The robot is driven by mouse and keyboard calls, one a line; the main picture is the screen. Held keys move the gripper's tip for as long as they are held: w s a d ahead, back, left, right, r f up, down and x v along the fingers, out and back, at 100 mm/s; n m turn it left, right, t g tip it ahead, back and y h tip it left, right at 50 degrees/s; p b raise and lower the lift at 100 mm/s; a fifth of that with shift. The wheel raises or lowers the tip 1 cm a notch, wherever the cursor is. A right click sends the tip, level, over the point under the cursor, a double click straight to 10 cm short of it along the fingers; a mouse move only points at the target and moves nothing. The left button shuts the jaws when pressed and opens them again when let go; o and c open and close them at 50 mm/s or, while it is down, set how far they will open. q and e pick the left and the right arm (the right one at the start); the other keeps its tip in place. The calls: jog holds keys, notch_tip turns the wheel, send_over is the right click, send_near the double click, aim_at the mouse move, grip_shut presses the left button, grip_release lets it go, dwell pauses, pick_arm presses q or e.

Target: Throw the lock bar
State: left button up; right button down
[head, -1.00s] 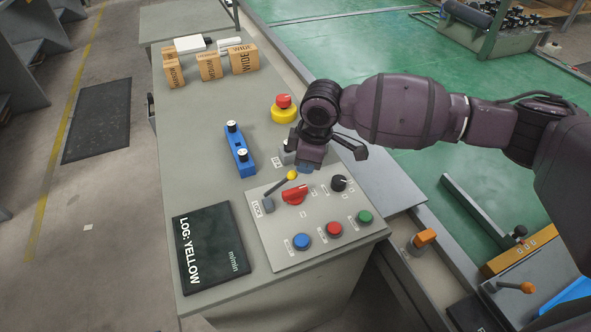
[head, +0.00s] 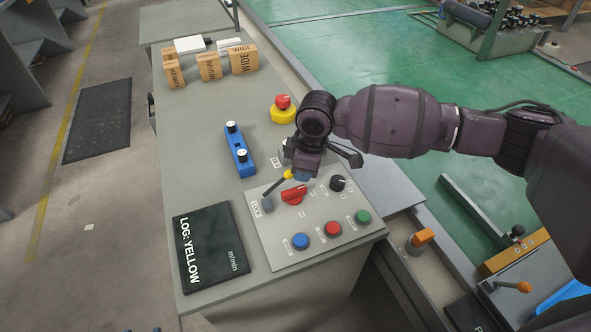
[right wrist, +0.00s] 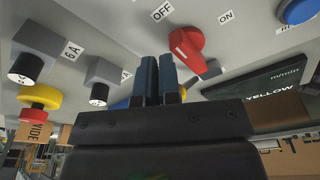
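The lock bar (head: 277,188) is a dark lever with a yellow ball end, rising from a small grey base beside the LOCK label on the control panel (head: 281,255). It slants up and right in the head view. My right gripper (head: 302,177) hangs over the panel just right of the yellow ball; whether they touch cannot be told. In the right wrist view its blue fingers (right wrist: 158,80) are close together with nothing visible between them. A red switch knob (head: 294,195) sits just below the gripper; it also shows in the right wrist view (right wrist: 187,48). My left gripper is out of view.
Blue (head: 301,242), red (head: 333,229) and green (head: 363,217) buttons line the panel's front. A black knob (head: 338,183) sits right of the gripper. A dark log board (head: 210,248), a blue block (head: 240,155) and a yellow-based red stop button (head: 283,108) stand nearby.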

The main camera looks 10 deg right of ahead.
jog(key=shift+s+a+r+p, duration=0.1)
jog(key=shift+a+r+p, duration=0.3)
jog(key=shift+a, duration=0.3)
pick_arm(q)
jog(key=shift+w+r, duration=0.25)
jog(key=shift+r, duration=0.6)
pick_arm(e)
jog(key=shift+s+a+r, duration=0.1)
jog(key=shift+a+r, duration=0.25)
pick_arm(q)
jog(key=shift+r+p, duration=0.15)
jog(key=shift+p, duration=0.15)
pick_arm(e)
jog(key=shift+a, duration=0.15)
